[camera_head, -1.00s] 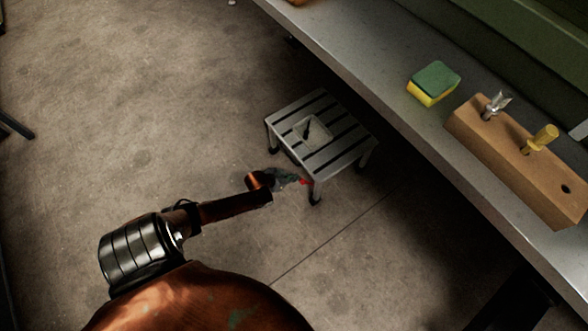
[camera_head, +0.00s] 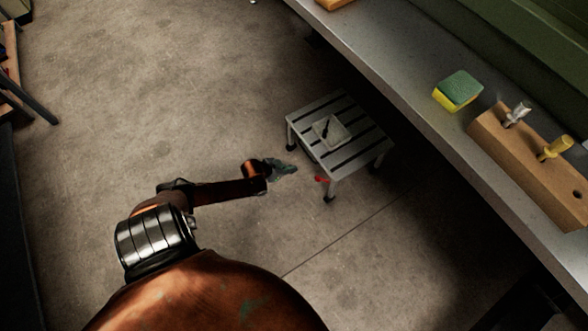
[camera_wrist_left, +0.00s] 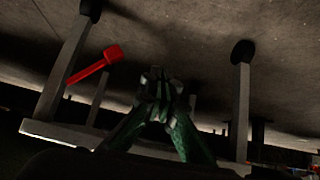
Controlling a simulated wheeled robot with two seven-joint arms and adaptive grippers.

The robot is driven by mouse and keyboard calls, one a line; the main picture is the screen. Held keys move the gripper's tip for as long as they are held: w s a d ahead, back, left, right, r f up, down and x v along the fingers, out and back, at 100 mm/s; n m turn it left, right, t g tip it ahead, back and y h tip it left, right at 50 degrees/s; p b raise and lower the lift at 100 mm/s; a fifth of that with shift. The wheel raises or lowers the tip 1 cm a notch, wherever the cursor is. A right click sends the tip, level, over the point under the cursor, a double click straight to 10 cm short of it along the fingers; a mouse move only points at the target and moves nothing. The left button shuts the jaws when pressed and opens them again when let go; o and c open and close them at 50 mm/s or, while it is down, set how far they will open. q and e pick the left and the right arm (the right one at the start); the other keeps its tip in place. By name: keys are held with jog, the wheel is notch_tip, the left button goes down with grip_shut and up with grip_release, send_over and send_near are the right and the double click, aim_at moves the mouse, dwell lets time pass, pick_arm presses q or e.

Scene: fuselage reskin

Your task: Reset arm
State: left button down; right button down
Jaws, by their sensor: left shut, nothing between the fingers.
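My left arm comes in from the lower left of the head view, and its gripper (camera_head: 284,168) is shut and empty. It is just left of a small grey slatted stool (camera_head: 345,160), apart from it as far as I can tell. In the left wrist view the closed green fingers (camera_wrist_left: 160,105) point between the stool's legs (camera_wrist_left: 241,105). A red object (camera_head: 321,179) lies by the stool's near leg; it also shows in the left wrist view (camera_wrist_left: 100,62). My right gripper is not in view.
A light square tray (camera_head: 342,134) with a dark item sits on the stool. A long grey bench (camera_head: 400,95) runs along the right. It holds a green and yellow sponge (camera_head: 458,90) and a wooden block (camera_head: 530,165) with two tools in it.

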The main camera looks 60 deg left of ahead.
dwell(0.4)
